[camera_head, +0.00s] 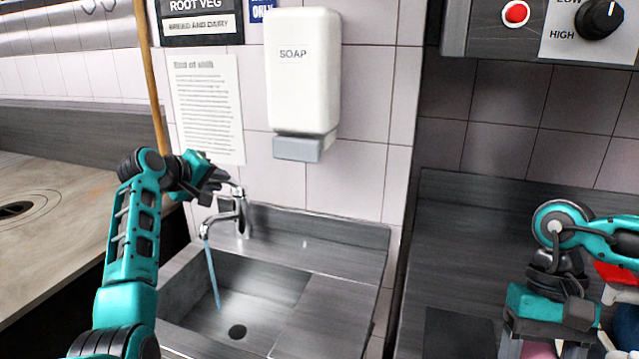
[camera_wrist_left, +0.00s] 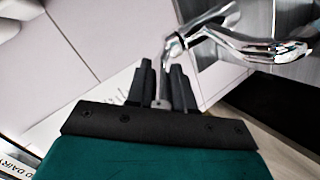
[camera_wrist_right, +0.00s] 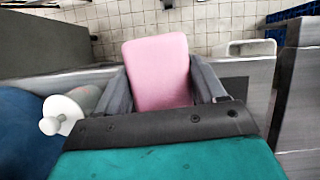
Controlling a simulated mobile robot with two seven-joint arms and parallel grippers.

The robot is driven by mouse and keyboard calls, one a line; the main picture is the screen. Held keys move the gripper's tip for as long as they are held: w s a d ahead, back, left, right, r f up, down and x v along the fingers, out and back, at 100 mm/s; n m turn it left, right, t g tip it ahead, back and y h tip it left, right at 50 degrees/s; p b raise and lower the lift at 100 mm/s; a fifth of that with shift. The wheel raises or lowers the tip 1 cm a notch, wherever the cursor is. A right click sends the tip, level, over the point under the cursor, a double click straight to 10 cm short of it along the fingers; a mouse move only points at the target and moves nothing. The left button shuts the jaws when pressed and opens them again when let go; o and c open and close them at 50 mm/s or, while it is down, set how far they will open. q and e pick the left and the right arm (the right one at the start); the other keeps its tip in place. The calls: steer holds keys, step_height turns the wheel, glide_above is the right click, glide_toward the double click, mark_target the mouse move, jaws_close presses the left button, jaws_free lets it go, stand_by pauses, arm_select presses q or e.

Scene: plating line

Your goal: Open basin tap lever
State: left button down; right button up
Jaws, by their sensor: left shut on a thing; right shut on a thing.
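The chrome basin tap (camera_head: 240,212) stands at the back of the steel basin (camera_head: 190,300), and a blue stream of water (camera_head: 212,270) runs from its spout. My left gripper (camera_head: 218,178) is at the tap's top, shut on the lever (camera_head: 234,184). In the left wrist view, the chrome tap (camera_wrist_left: 245,42) reaches to the dark fingertips (camera_wrist_left: 163,72), which stand close together; the hold itself is partly hidden. My right gripper (camera_wrist_right: 160,85) is shut on a pink block-like thing (camera_wrist_right: 158,70), far to the right of the basin.
A white soap dispenser (camera_head: 303,75) hangs on the tiled wall above the basin. A panel with a red button (camera_head: 515,14) and black knob (camera_head: 600,18) is at upper right. A steel counter (camera_head: 455,240) lies right of the basin. A wooden pole (camera_head: 150,80) stands at left.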

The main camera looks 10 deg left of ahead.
arm_select(q)
steer(key=shift+w+r+g, duration=0.5)
steer(key=shift+r+g, duration=0.1)
steer(key=shift+g, duration=0.2)
steer(key=c, duration=1)
jaws_free()
steer(key=shift+s, duration=0.1)
steer(key=v, duration=1.1)
steer(key=shift+s+r, duration=0.2)
steer(key=shift+s, duration=0.2)
